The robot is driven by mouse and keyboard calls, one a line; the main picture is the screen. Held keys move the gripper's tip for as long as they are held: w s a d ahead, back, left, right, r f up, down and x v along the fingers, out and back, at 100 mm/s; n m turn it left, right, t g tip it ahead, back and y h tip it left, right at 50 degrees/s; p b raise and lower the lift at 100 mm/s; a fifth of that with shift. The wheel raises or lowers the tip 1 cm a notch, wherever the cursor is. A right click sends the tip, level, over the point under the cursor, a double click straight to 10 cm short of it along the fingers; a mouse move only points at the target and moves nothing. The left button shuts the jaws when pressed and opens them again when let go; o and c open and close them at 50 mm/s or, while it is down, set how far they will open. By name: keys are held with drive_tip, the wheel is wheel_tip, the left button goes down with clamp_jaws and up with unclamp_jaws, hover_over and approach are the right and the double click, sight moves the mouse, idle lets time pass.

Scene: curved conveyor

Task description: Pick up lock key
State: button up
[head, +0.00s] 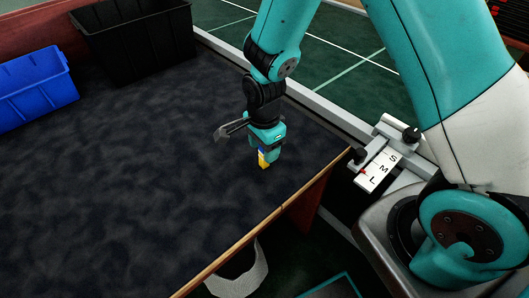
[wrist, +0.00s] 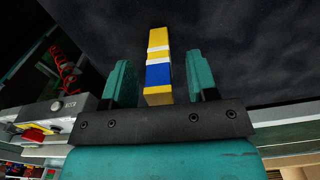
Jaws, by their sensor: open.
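A small block with yellow, white and blue bands, which I take to be the lock key (wrist: 158,73), stands between the two teal fingers of my gripper (wrist: 145,82) in the wrist view. Most of the key is hidden behind the gripper there.
The dark table (head: 130,170) is clear around the gripper, with a wooden edge close on the right. A blue bin (head: 36,88) and a black bin (head: 135,38) stand at the back left. A panel marked S, M, L (head: 379,170) is beyond the table at right.

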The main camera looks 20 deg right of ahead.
clamp_jaws()
drive_tip(key=shift+r, duration=0.15)
